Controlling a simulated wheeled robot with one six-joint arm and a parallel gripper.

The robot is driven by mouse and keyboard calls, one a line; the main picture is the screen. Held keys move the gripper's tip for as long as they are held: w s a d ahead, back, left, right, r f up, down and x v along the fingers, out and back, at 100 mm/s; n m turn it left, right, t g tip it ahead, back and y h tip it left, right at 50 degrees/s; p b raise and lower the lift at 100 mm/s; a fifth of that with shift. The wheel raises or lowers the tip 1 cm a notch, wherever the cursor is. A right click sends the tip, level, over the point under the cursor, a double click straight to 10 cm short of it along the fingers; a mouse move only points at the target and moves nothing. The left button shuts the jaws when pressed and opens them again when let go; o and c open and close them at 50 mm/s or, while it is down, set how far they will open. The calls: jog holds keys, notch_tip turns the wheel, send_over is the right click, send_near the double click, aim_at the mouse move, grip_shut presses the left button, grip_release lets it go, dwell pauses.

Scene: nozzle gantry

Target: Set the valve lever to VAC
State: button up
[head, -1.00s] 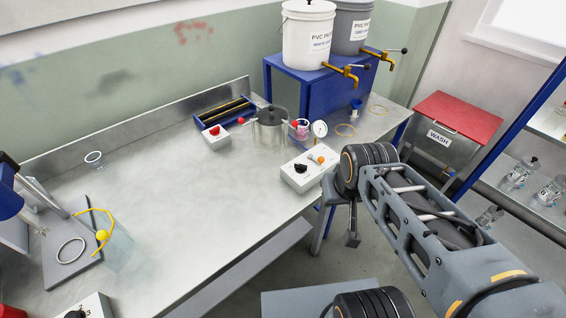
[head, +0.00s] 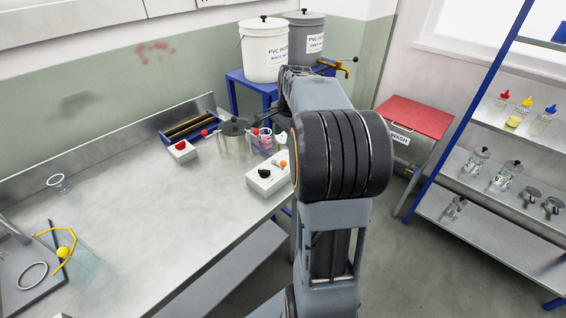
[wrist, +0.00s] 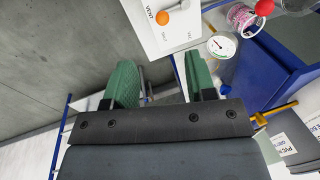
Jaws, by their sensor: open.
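The white valve box (head: 262,186) stands near the front edge of the bench in the head view, just left of my arm. It has a black knob (head: 264,173) and an orange-tipped lever (head: 283,163). In the wrist view part of the box (wrist: 150,38) shows at the top, with the lever's orange ball (wrist: 163,18) beside the VENT label. A second label on the box is too small to read surely. My gripper (wrist: 161,62) is open and empty, its green fingers below the box in that view, apart from the lever.
A pressure gauge (wrist: 221,45) and a pink-banded cup (wrist: 243,17) stand close to the box. The bench's left middle is clear.

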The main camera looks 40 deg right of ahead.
aim_at(284, 162)
jog(key=shift+m, duration=0.5)
jog(key=w+f, duration=0.1)
jog(key=f, duration=0.3)
jog(key=w+d+f, duration=0.1)
jog(key=f, duration=0.4)
jog(key=w+f, duration=0.1)
jog(key=f, duration=0.3)
jog(key=shift+d+f, duration=0.3)
jog(key=shift+f, duration=0.1)
jog(key=shift+c, duration=0.4)
jog(key=c, duration=0.8)
jog(key=shift+c, duration=0.2)
